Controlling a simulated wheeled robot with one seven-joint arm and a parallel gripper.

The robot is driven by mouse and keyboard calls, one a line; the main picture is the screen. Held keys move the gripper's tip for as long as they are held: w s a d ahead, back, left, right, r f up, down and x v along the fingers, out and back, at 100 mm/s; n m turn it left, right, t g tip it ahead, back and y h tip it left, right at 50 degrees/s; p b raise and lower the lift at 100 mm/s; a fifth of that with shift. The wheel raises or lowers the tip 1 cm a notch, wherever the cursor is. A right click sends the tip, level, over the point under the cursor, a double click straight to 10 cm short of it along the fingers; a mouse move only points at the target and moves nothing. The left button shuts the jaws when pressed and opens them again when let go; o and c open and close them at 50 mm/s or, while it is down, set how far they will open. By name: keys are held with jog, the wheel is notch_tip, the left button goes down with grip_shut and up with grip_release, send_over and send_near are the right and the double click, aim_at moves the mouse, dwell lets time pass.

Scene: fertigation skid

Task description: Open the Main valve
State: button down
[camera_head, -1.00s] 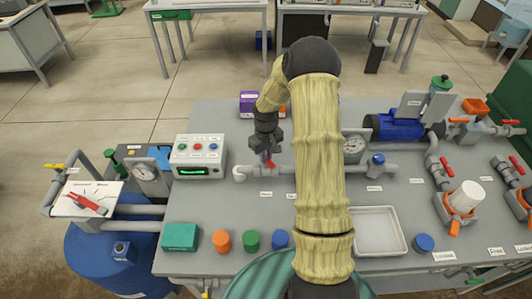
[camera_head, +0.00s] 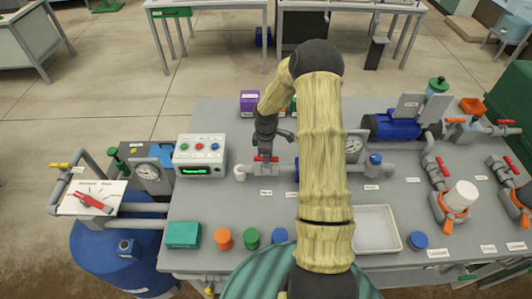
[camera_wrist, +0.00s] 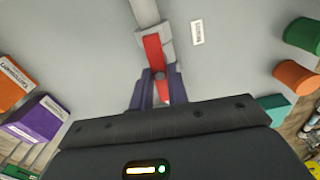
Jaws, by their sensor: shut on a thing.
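The valve with the red handle (camera_head: 270,159) sits on the grey pipe at the left middle of the skid, with a small white label in front. In the wrist view the red handle (camera_wrist: 153,53) runs roughly in line with the pipe (camera_wrist: 145,12). My gripper (camera_head: 263,154) is over this valve. In the wrist view its two purple-grey fingers (camera_wrist: 160,77) are shut on the red handle, one on each side. The fingers and palm hide part of the handle and the valve body. The label's text is too small to read surely.
A control box (camera_head: 200,156) with coloured buttons stands left of the valve. Coloured caps, a teal box (camera_head: 183,235) and a white tray (camera_head: 398,240) lie along the front. A purple box (camera_head: 249,100) stands behind.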

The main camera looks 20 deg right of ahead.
jog(key=shift+w+r+n, duration=0.1)
jog(key=shift+n, duration=0.4)
jog(key=c, duration=1.4)
grip_release()
jog(key=shift+o, duration=0.2)
notch_tip(320, 180, up, 17)
jog(key=b, duration=0.2)
jog(key=shift+r, duration=0.2)
